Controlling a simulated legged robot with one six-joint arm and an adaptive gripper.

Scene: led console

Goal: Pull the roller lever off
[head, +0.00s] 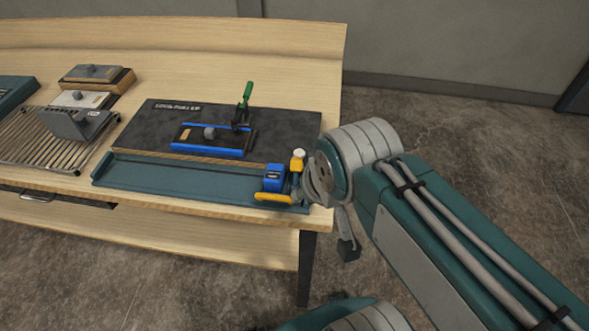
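A small blue block (273,178) sits at the right end of a teal tray (150,171) on the table. A yellow bar (273,197) lies along its front, and a yellow upright piece with a pale rounded top (298,160) stands at its right. These may be the roller lever, but I cannot tell for sure. My gripper (346,248) is at the table's right front corner, just right of these parts. One dark-tipped finger hangs beyond the table edge; the rest is hidden by my arm, so its opening is unclear.
A dark board (290,128) behind the tray carries a blue-edged fixture (212,138) and an upright green-handled lever (246,95). A wire rack (40,140) and small blocks (97,76) stand at left. Open floor lies right of the table.

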